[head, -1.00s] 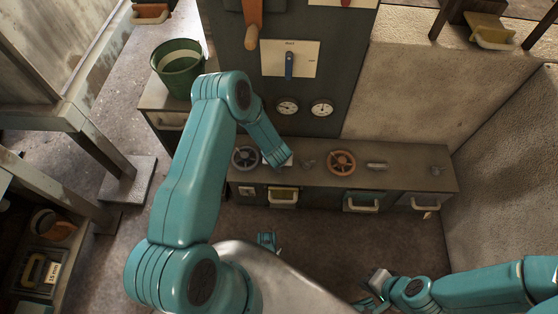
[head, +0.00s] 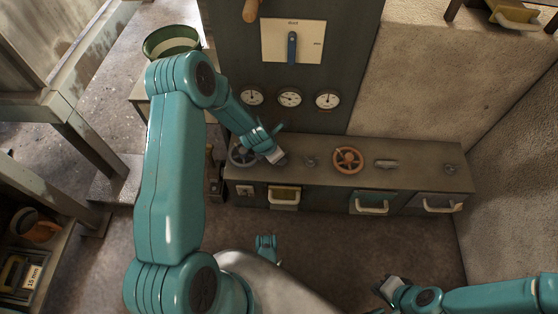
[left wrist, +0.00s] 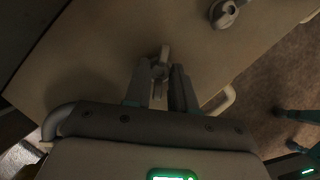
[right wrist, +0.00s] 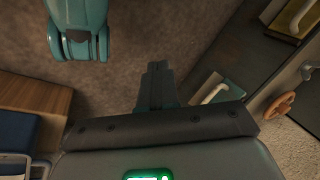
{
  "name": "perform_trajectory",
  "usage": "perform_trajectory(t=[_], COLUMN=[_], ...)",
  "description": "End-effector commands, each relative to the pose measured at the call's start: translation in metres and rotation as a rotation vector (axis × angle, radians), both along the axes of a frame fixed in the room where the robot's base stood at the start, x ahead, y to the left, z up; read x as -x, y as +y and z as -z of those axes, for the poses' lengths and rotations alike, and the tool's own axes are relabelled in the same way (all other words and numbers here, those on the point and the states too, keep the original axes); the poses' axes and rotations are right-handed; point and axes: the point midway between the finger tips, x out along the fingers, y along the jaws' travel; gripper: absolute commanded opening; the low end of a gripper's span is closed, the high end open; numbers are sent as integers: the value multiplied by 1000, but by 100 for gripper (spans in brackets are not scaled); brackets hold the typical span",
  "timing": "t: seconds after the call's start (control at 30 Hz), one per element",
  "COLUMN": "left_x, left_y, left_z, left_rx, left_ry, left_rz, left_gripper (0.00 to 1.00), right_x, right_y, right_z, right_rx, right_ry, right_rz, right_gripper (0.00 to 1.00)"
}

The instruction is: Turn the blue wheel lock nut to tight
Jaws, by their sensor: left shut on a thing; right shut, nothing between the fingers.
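The blue-grey wheel (head: 241,155) lies on the left end of the bench top in the head view, partly covered by my left wrist. My left gripper (head: 279,158) is just right of it, low over the bench. In the left wrist view, my left gripper (left wrist: 160,78) is shut on a small grey nut with a lug (left wrist: 165,53), apparently the wheel's lock nut. The fingers hide much of it, and I cannot tell how tight it is. My right gripper (right wrist: 156,70) is shut and empty, away from the bench over the floor.
Along the bench top (head: 430,172) are a grey fitting (head: 311,160), an orange wheel (head: 348,159), a grey handle (head: 386,163) and another fitting (head: 449,168). Drawers with pale handles line the bench front. A panel with gauges (head: 290,98) stands behind. A green bucket (head: 172,42) is at left.

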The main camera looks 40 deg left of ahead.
Motion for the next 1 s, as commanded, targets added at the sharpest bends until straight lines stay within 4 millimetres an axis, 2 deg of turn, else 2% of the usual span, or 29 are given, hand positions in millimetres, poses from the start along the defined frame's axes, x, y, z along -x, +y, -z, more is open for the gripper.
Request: perform_trajectory(t=[0.13, 0.5, 0.7, 1.0], left_x=[-1, -3, -3, -4], left_y=[2, 3, 3, 3], left_z=[-1, -4, -2, -1], left_rx=[-1, -1, 0, 0], left_ry=[0, -1, -1, -2], left_rz=[138, 452, 568, 653], left_gripper=[0, 0, 0, 0], right_x=[-1, 17, 18, 18], right_y=[0, 4, 6, 6], right_z=[-1, -31, -36, -37], right_rx=[1, -10, -11, -12], right_ry=[-3, 52, 55, 56], right_rz=[0, -11, -18, -21], right_gripper=[0, 0, 0, 0])
